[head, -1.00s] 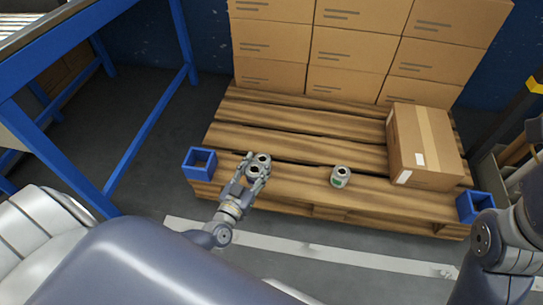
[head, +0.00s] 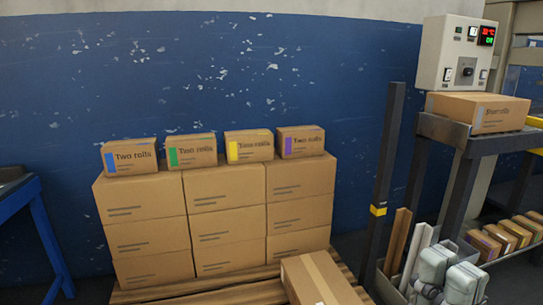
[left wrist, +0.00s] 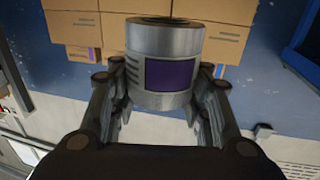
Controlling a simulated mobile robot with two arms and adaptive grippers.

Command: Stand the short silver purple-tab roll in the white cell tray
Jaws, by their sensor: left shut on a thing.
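The short silver roll (left wrist: 138,66) with a purple tab (left wrist: 172,76) is held in my left gripper (left wrist: 165,80) in the left wrist view. The fingers are shut on its two sides, and the dark ring of its end shows at the top of the picture. Neither of my grippers can be made out in the head view. I do not see the white cell tray in either view now.
In the head view, cartons (head: 228,220) are stacked on a pallet (head: 240,293) against a blue wall. Several small "Two rolls" boxes (head: 191,150) stand on top. A control box (head: 455,55) and a dark shelf (head: 455,133) are at right. A blue frame (head: 45,240) is at left.

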